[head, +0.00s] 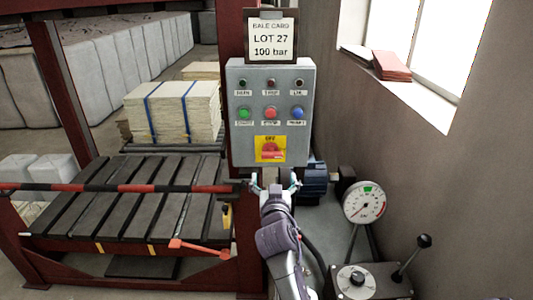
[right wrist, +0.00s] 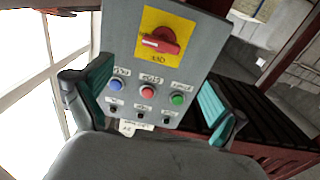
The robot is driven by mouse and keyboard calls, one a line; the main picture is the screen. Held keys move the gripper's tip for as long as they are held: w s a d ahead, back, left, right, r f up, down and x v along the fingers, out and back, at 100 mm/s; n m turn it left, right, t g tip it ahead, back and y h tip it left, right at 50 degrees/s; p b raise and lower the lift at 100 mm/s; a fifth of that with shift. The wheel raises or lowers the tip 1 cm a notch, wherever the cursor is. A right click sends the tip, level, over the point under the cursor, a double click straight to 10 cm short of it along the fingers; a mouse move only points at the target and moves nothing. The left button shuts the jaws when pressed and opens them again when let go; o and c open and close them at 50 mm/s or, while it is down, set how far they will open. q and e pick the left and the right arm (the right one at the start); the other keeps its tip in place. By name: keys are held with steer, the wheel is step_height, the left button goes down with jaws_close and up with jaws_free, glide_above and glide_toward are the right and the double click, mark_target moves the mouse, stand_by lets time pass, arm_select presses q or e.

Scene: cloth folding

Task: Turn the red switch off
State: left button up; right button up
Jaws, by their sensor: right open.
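The red switch (head: 271,152) is a rotary handle on a yellow plate low on a grey control box (head: 239,135). Its handle lies about level, with OFF printed above it in the head view. The red switch (right wrist: 162,40) also shows in the right wrist view, upside down, with a white mark at its left end. My right gripper (head: 274,182) is just below the box, fingers up. In the right wrist view my right gripper (right wrist: 155,78) is open and empty, its teal fingers wide apart, the switch beyond them. My left gripper is not in view.
Coloured push buttons (head: 271,113) and small lamps sit above the switch on the box. A bale card (head: 271,40) hangs above it. A slatted press bed (head: 125,205) with a red-black bar is at left. A pressure gauge (head: 364,203) and a lever unit (head: 372,283) stand at right.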

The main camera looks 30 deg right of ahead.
mark_target(272, 157)
steer(key=p+x, duration=0.2)
steer(key=x, duration=0.9)
steer(key=shift+w+f, duration=0.1)
steer(key=shift+w, duration=0.15)
steer(key=shift+c, duration=0.4)
steer(key=c, duration=1.1)
